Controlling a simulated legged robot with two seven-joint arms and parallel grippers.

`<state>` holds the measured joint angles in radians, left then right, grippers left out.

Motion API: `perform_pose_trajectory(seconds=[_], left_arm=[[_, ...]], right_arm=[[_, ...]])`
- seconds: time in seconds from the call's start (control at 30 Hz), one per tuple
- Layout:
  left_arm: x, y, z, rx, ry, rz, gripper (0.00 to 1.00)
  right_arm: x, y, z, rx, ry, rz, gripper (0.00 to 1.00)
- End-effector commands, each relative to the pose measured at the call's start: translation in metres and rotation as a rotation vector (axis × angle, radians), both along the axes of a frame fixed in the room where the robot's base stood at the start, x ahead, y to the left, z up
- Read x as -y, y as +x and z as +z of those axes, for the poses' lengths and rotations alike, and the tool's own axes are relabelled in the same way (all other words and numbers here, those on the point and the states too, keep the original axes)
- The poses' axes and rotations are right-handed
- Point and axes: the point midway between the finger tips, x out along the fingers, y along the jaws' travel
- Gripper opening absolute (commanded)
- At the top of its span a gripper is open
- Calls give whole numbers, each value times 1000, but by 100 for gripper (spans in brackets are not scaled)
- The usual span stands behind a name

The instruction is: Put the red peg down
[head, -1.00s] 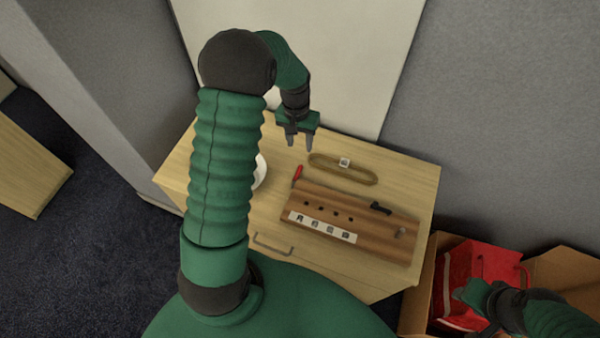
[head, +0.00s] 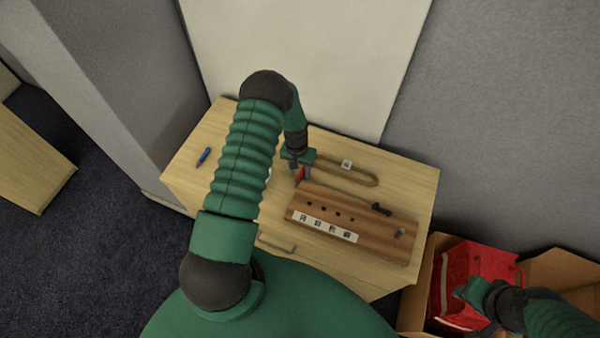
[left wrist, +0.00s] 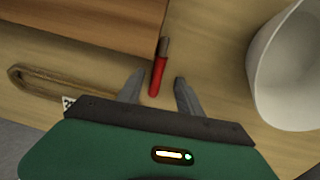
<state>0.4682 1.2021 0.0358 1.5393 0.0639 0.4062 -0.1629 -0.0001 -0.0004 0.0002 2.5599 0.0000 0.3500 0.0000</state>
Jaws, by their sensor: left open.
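The red peg (head: 300,173) is on the table by the left end of the wooden block (head: 350,220). In the left wrist view the peg (left wrist: 158,76) has a red body and a grey-brown end close to the block's edge (left wrist: 90,27). My left gripper (head: 297,170) is open around the peg. In the wrist view its fingers (left wrist: 159,82) stand on either side of the peg, with a gap to each. The block has a row of dark holes and a labelled strip. My right gripper (head: 475,295) is low at the right; its jaws are unclear.
A blue peg (head: 203,157) lies on the table's left part. A black item (head: 381,209) is on the block. An oval loop (head: 365,179) with a white tag lies behind it. A white bowl (left wrist: 290,70) is close beside the gripper. A carton (head: 418,290) holds a red bag (head: 470,270).

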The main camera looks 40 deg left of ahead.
Motion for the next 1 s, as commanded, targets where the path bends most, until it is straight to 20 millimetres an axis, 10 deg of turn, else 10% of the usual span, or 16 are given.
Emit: perform_pose_trajectory(seconds=[0.23, 0.57, 1.0], left_arm=[[2, 1, -5, 0, 1, -1, 43], [1, 0, -4, 0, -1, 0, 0], [1, 1, -3, 0, 0, 0, 0]], right_arm=[[0, 0, 0, -1, 0, 0, 38], [0, 0, 0, -1, 0, 0, 38], [0, 0, -1, -1, 0, 0, 38]])
